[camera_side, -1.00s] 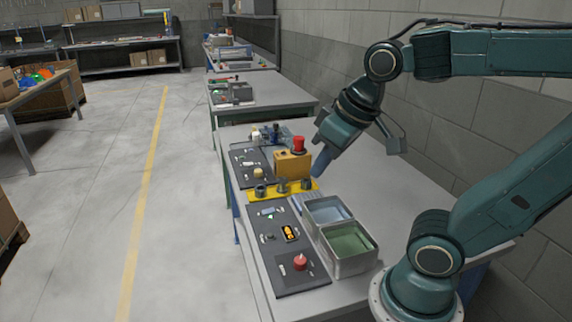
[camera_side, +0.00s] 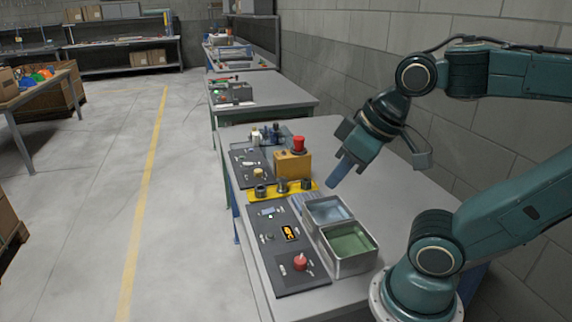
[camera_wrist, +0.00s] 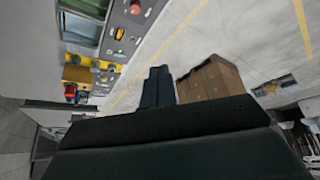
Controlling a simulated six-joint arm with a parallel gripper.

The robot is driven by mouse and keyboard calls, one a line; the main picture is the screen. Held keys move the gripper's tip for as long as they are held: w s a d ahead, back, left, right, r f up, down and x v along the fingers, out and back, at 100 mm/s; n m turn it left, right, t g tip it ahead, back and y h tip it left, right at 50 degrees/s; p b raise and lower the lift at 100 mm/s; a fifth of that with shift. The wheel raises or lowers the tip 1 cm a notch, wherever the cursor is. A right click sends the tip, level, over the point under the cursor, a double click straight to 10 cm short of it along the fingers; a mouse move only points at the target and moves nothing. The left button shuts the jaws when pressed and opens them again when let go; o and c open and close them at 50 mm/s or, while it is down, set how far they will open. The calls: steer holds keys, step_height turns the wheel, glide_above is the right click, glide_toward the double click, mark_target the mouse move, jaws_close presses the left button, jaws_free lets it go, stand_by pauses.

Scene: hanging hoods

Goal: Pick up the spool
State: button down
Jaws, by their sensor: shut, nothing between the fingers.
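I cannot pick out the spool for certain. Several dark, short round pieces, one of them (camera_side: 282,185), stand on a yellow strip (camera_side: 312,184) on the bench, and a small pale yellow round piece (camera_side: 258,173) sits on the dark panel behind. Any of these could be it, but they are too small to tell. My gripper (camera_side: 334,183) is above the bench, right of the yellow strip and behind the metal bins, apart from everything. Its fingers, also seen in the wrist view (camera_wrist: 158,82), are together with nothing between them.
Two open metal bins, one bluish (camera_side: 325,209) and one green inside (camera_side: 349,243), stand in front of my gripper. A yellow box with a red button (camera_side: 292,165) stands to its left. Dark control panels line the left edge. The bench's right side (camera_side: 392,196) is clear.

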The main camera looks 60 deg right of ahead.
steer(key=c, duration=2.1)
jaws_free()
steer(key=o, duration=1.1)
